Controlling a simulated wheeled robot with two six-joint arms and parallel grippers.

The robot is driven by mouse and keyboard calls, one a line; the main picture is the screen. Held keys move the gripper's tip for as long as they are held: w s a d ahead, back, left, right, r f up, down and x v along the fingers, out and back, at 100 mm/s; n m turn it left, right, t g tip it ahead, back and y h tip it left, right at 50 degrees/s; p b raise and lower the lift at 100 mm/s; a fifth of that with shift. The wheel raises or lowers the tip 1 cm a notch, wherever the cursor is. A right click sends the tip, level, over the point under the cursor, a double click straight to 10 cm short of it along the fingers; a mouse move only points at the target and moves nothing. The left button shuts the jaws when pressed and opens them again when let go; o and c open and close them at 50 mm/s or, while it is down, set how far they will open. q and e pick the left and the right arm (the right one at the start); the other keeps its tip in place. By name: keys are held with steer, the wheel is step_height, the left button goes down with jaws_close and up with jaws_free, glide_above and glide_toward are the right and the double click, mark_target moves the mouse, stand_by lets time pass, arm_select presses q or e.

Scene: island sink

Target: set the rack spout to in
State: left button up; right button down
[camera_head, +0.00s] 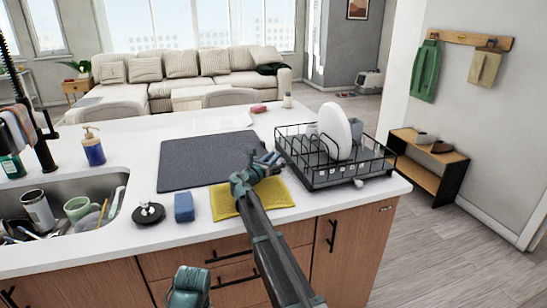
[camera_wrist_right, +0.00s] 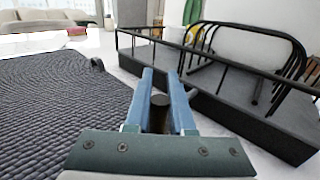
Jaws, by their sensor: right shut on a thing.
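The black wire dish rack (camera_head: 318,178) stands on the right end of the white island, with its tray below. My right gripper (camera_head: 268,159) is at the rack's left side, low by the dark mat. The rack (camera_wrist_right: 240,100) runs along the right of the fingers there.
A white plate (camera_head: 335,128) stands upright in the rack. A dark drying mat (camera_head: 200,158) lies left of it. A yellow cloth (camera_head: 272,193), a blue sponge (camera_head: 184,208) and a black stopper (camera_head: 148,213) lie along the front. The sink (camera_head: 75,195) holds several dishes.

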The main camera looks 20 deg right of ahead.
steer(key=n+t+y, duration=0.1)
steer(key=n+y, duration=0.1)
steer(key=s+n+t+y, duration=0.1)
steer(key=t+y, duration=0.1)
steer(key=y, duration=0.1)
steer(key=s+n+t+y, duration=0.1)
steer(key=n+y, duration=0.1)
steer(key=shift+s+d+n+t, duration=0.15)
steer(key=shift+n+t, duration=0.15)
steer(key=n+y, duration=0.2)
steer(key=y, duration=0.1)
steer(key=s+n+y, duration=0.1)
steer(key=n+y, duration=0.1)
steer(key=y, duration=0.1)
steer(key=n+y, duration=0.1)
steer(key=y, duration=0.2)
steer(key=shift+s+d+n, duration=0.15)
steer(key=shift+d+n, duration=0.2)
steer(key=shift+n, duration=0.05)
steer(key=shift+y, duration=0.5)
steer(key=c, duration=0.8)
jaws_free()
steer(key=shift+o, duration=0.2)
steer(key=v, duration=1.4)
steer(key=shift+a+f, duration=0.1)
steer(key=shift+f, duration=0.1)
